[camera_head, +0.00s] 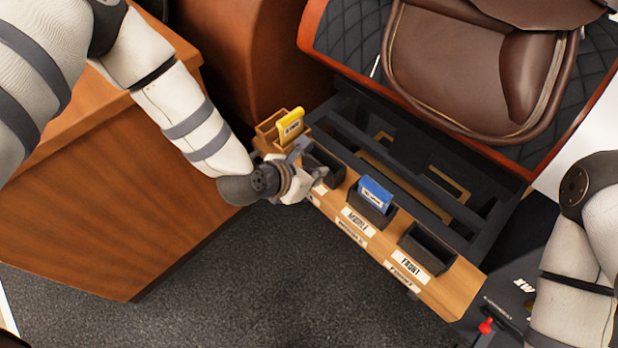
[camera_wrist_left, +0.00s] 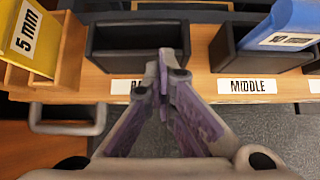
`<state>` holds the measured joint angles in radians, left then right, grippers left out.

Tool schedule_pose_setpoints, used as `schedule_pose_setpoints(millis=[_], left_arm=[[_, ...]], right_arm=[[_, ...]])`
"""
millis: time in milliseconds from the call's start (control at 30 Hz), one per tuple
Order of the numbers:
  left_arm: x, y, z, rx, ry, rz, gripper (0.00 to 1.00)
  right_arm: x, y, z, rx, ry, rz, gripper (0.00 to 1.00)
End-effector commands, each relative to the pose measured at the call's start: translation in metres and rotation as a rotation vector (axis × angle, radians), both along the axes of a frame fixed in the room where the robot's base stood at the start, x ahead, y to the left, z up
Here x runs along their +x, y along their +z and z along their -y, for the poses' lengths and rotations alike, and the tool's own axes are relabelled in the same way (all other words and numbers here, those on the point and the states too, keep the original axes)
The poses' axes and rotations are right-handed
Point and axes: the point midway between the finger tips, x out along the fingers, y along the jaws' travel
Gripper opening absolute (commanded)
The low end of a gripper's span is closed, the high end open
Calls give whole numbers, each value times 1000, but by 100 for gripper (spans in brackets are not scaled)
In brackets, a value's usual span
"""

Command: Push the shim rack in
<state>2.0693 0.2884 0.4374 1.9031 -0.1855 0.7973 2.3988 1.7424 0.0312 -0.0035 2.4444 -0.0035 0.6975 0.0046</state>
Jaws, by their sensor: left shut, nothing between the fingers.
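The shim rack (camera_head: 443,291) is a long wooden piece with dark slots, extending out from a dark frame below the saddle stand. Labels read MIDDLE and FRONT; the left slot's label is partly hidden. A blue shim (camera_head: 376,194) stands in the middle slot (camera_head: 370,211); the front slot (camera_head: 428,247) and left slot (camera_wrist_left: 137,42) look empty. My left gripper (camera_head: 304,168) is shut and empty at the rack's left part. In the left wrist view its fingertips (camera_wrist_left: 165,75) overlap the left slot's front wall; contact is unclear. My right gripper is out of view.
A yellow shim marked 5 mm (camera_head: 290,125) stands in a small wooden holder (camera_head: 267,133) left of the rack. A brown leather saddle (camera_head: 455,75) rests on the quilted stand above. A wooden cabinet (camera_head: 120,200) is at left. Open carpet (camera_head: 270,285) lies before the rack.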

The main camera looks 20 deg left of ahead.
Motion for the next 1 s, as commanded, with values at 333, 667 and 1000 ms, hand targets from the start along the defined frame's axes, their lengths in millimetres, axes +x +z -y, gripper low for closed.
schedule_pose_setpoints(millis=[333, 667, 1000], left_arm=[[81, -8, 46, 0, 1, -3, 0], [101, 0, 58, -3, 0, 0, 0], [101, 0, 57, -3, 0, 0, 0]], right_arm=[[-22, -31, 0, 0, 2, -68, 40], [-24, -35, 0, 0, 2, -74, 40], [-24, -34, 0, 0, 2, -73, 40]])
